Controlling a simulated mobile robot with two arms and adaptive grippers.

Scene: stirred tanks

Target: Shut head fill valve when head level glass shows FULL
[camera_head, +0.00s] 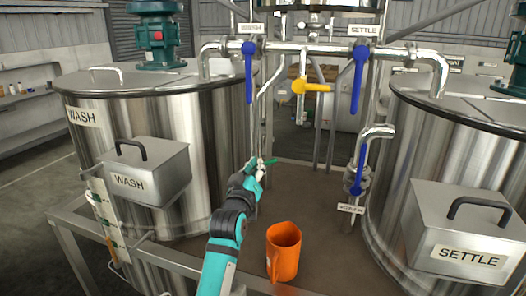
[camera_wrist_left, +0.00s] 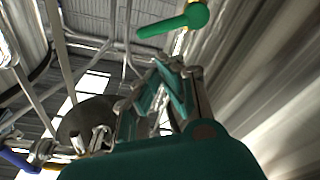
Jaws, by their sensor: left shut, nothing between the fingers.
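My left gripper (camera_head: 257,168) is shut and empty between the two tanks, close to a small green lever handle (camera_head: 268,162). In the left wrist view my fingers (camera_wrist_left: 163,75) converge below and apart from the green handle (camera_wrist_left: 175,22). No label is readable on the green handle, so I cannot tell whether it is the head fill valve. A yellow lever (camera_head: 312,87) hangs on the middle pipe and points right. A vessel (camera_head: 318,14) shows only its lower part at the top edge; no head level glass is readable. My right gripper is out of view.
The WASH tank (camera_head: 160,110) stands left, the SETTLE tank (camera_head: 440,130) right. Blue levers hang down under the WASH (camera_head: 249,75) and SETTLE (camera_head: 358,80) labels; another blue lever (camera_head: 360,165) is lower. An orange jug (camera_head: 283,252) stands on the brown deck (camera_head: 315,205) beside my left arm.

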